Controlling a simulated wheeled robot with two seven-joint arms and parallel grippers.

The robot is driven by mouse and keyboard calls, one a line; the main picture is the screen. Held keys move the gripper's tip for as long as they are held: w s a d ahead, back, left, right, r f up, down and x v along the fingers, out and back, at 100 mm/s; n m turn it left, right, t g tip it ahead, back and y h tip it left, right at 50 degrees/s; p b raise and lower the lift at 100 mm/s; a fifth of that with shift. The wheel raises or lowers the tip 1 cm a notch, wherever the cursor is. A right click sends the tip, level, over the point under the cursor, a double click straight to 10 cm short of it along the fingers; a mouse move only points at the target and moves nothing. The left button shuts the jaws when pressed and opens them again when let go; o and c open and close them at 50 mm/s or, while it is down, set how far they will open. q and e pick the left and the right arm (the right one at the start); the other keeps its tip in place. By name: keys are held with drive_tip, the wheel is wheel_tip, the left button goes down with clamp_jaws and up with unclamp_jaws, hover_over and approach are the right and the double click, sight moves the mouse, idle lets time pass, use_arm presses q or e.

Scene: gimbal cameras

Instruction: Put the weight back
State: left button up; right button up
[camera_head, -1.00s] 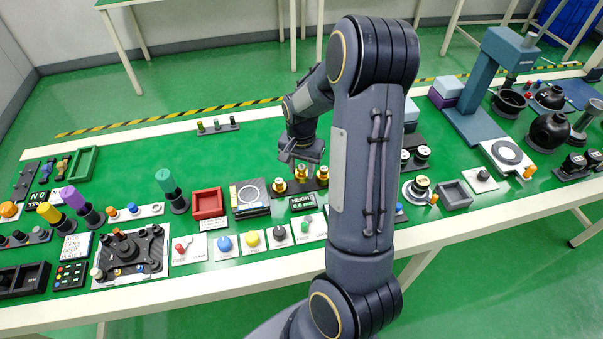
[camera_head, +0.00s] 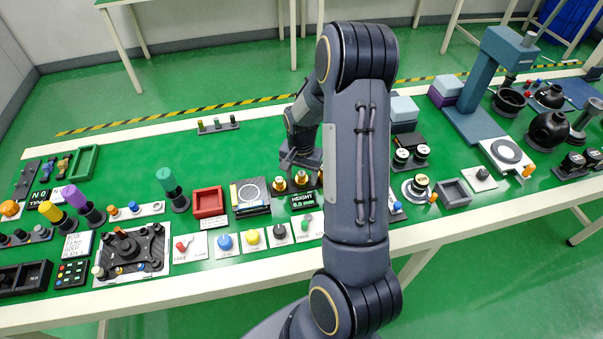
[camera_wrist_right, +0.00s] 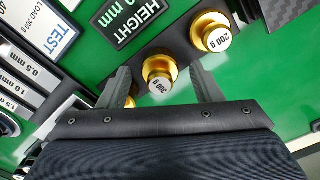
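Several gold weights with white labelled tops stand in a row on a dark rack. In the right wrist view, one weight (camera_wrist_right: 158,76) sits between the fingers of my right gripper (camera_wrist_right: 163,88), with a gap on both sides. A weight marked 200 g (camera_wrist_right: 211,32) stands beyond it at the upper right. Another gold weight is partly hidden by the left finger in that view. My right gripper is open; in the head view it (camera_head: 300,160) is just behind the row, near a front weight (camera_head: 279,185). My left gripper is not in view.
A HEIGHT display (camera_head: 303,200) lies just in front of the weights. My right arm hides part of the table. Green surface behind the weights is clear.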

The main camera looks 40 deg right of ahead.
sight(302, 173)
drive_tip(key=shift+r, duration=0.1)
wheel_tip(302, 173, up, 12)
drive_tip(key=s+a+r+n+t+y, duration=0.35)
drive_tip(key=s+a+r+n, duration=0.35)
drive_tip(key=a, duration=0.6)
drive_tip(key=s+a+r+n+t, duration=0.1)
drive_tip(key=s+a+n, duration=0.3)
drive_tip(key=s+a, duration=0.5)
drive_tip(key=shift+s+r+t, duration=0.15)
drive_tip(key=shift+s+t, duration=0.05)
drive_tip(key=shift+t, duration=0.35)
drive_tip(key=shift+d, duration=0.1)
drive_tip(key=shift+c, duration=0.5)
